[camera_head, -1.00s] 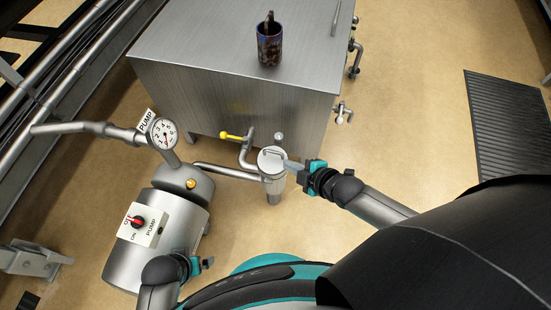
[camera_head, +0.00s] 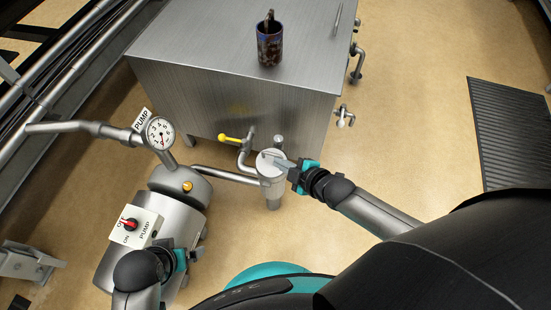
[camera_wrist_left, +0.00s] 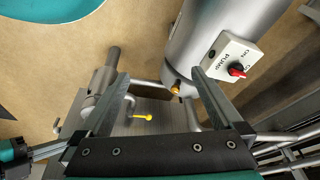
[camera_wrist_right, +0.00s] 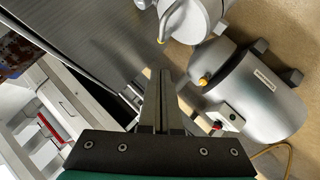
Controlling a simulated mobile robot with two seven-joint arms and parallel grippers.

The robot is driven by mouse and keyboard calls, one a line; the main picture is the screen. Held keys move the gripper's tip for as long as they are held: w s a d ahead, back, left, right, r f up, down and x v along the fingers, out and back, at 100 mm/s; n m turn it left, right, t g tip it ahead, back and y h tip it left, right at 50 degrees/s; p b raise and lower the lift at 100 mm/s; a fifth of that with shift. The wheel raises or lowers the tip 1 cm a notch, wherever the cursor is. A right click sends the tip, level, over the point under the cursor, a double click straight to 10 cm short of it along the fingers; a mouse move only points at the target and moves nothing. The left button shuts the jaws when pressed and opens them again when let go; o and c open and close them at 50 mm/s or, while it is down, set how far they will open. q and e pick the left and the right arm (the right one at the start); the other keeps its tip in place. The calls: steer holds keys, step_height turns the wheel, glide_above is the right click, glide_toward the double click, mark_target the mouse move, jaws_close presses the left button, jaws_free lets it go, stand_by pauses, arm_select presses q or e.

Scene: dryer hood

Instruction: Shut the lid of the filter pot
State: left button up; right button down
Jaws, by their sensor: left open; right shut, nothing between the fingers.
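The filter pot (camera_head: 272,192) is a small upright steel cylinder in front of the tank. Its round lid (camera_head: 266,155) appears to lie over the mouth; I cannot tell if it is fully seated. My right gripper (camera_head: 277,161) is shut and empty, its fingertips over the lid and hiding part of it. I cannot tell if they touch. The shut fingers also show in the right wrist view (camera_wrist_right: 161,85). My left gripper (camera_head: 191,256) is beside the pump, away from the pot. Its fingers are spread and empty in the left wrist view (camera_wrist_left: 160,88).
The steel tank (camera_head: 215,100) stands behind the pot, with a dark cup (camera_head: 269,46) on top. A yellow-handled valve (camera_head: 229,140) is just left of the pot. The pump (camera_head: 165,220) and its gauge (camera_head: 160,133) stand farther left. Open floor lies to the right.

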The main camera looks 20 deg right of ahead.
mark_target(268, 154)
steer(key=b+x, duration=0.2)
steer(key=x, duration=0.2)
steer(key=shift+f, duration=0.1)
steer(key=shift+w+d+f+b, duration=0.3)
steer(key=shift+w+f+b, duration=0.1)
steer(key=shift+f+b, duration=0.35)
arm_select(q)
step_height(268, 154, up, 8)
steer(key=t, duration=0.1)
arm_select(e)
steer(key=shift+w+d, duration=0.1)
steer(key=shift+w, duration=0.05)
steer(key=shift+w+d+f+b, duration=0.2)
steer(key=shift+f+b, duration=0.2)
steer(key=shift+b, duration=0.2)
arm_select(q)
steer(key=shift+w+d+f+t+h+b, duration=0.2)
steer(key=shift+w+d+t+h, duration=0.25)
steer(key=shift+w+d+t, duration=0.5)
steer(key=shift+w+d+f+t+h+b, duration=0.15)
steer(key=shift+w+d+t+h, duration=0.3)
steer(key=shift+w+d+t, duration=0.45)
arm_select(e)
steer(key=shift+w+d+f, duration=0.1)
steer(key=shift+w+f, duration=0.15)
steer(key=shift+f, duration=0.05)
arm_select(q)
steer(key=shift+w, duration=0.2)
steer(key=shift+d, duration=0.1)
